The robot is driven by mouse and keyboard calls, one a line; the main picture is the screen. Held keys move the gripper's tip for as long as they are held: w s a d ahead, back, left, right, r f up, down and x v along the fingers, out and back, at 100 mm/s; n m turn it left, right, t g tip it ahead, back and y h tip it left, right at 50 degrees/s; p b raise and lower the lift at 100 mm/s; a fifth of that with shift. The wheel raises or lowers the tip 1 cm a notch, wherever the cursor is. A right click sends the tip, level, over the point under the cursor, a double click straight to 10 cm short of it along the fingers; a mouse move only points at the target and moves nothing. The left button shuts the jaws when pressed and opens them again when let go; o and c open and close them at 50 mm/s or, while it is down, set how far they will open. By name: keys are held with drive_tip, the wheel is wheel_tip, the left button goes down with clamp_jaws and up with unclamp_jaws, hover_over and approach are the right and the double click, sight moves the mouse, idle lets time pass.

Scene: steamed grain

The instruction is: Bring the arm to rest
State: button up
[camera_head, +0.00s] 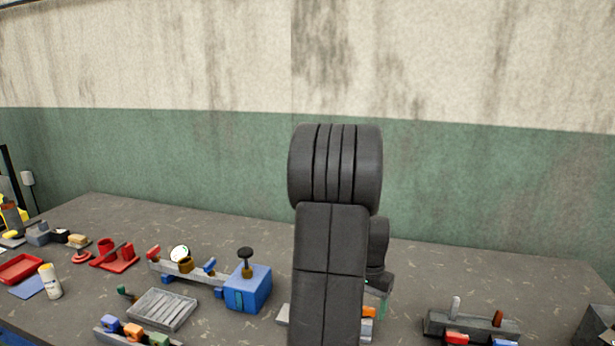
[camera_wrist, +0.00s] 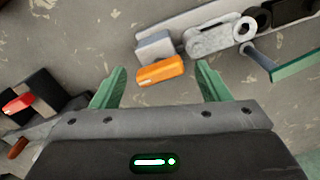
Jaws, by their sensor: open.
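My gripper (camera_wrist: 160,88) shows in the wrist view with two green fingers spread wide apart, and nothing is held between them. An orange block (camera_wrist: 161,71) lies just beyond the fingertips, on or beside a grey fixture (camera_wrist: 155,47); I cannot tell whether a finger touches it. In the head view my dark arm stands upright at the centre and hides most of that fixture. A bit of the orange piece (camera_head: 369,312) shows at the arm's right edge.
The grey worktop (camera_head: 235,225) carries a blue box with a black knob (camera_head: 247,288), a ribbed grey tray (camera_head: 163,309), red fixtures (camera_head: 115,255) and a white bottle (camera_head: 50,281) at left. A dark rack (camera_head: 471,326) stands at right. The back right worktop is clear before the wall.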

drive_tip(key=m, duration=1)
drive_tip(key=shift+m+p, duration=0.4)
drive_tip(key=shift+m, duration=1.7)
